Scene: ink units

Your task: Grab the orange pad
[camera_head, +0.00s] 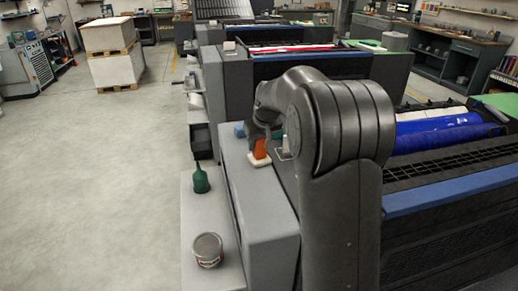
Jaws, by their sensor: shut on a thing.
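The orange pad (260,150) is a small orange block with a pale underside. It is over the grey ledge of the near press, left of my arm. My gripper (259,140) points down at it from above and is shut on it. The fingers are dark and small in this view, and my arm's wrist partly covers the pad's top. I cannot tell whether the pad's underside touches the ledge.
A blue object (239,131) lies just left of the pad. A green bottle (201,180) and a tin (207,250) stand on the lower grey step (190,225). Blue rollers (440,133) are at right. The floor at left is open.

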